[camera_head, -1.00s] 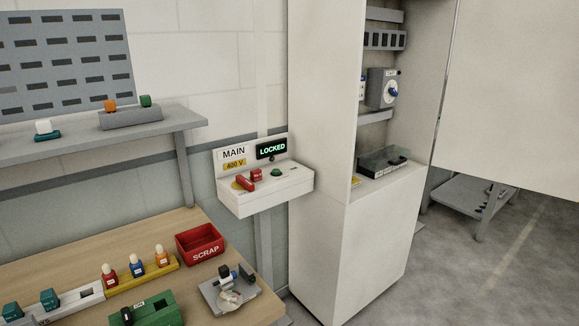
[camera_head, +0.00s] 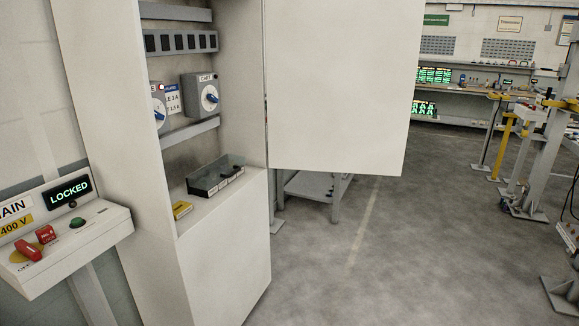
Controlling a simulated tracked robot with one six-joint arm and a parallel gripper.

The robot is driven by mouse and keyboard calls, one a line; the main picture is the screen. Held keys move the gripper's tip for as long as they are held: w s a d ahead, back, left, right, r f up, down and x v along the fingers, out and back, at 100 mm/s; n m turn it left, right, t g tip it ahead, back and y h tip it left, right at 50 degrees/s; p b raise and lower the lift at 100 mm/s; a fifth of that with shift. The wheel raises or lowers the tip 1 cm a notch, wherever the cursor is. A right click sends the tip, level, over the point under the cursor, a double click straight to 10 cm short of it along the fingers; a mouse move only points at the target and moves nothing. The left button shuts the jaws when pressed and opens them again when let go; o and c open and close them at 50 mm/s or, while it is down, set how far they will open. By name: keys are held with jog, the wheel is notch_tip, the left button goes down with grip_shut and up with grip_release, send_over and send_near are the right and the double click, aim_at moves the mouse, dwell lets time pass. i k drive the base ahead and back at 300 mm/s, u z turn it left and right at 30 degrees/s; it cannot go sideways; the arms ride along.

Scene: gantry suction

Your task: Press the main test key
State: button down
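The white box marked MAIN 400 V (camera_head: 100,236) is at the left edge of the head view, partly cut off. Its lit display (camera_head: 70,192) reads LOCKED in green. On its sloped top are a green round button (camera_head: 78,222), a small red block (camera_head: 46,234) and a red handle (camera_head: 28,250) over a yellow disc. I cannot read any label that names a test key. My gripper is not in view.
An open white cabinet (camera_head: 228,245) stands right of the box, holding grey units with blue knobs (camera_head: 210,97), a dark tray (camera_head: 216,176) and a yellow item (camera_head: 182,210). Its door (camera_head: 340,85) juts out right. Floor (camera_head: 400,220) beyond is clear; yellow-and-grey stands (camera_head: 500,140) are far right.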

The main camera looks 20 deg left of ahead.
aim_at(78, 220)
jog(key=i, duration=0.9)
jog(key=u, duration=3.95)
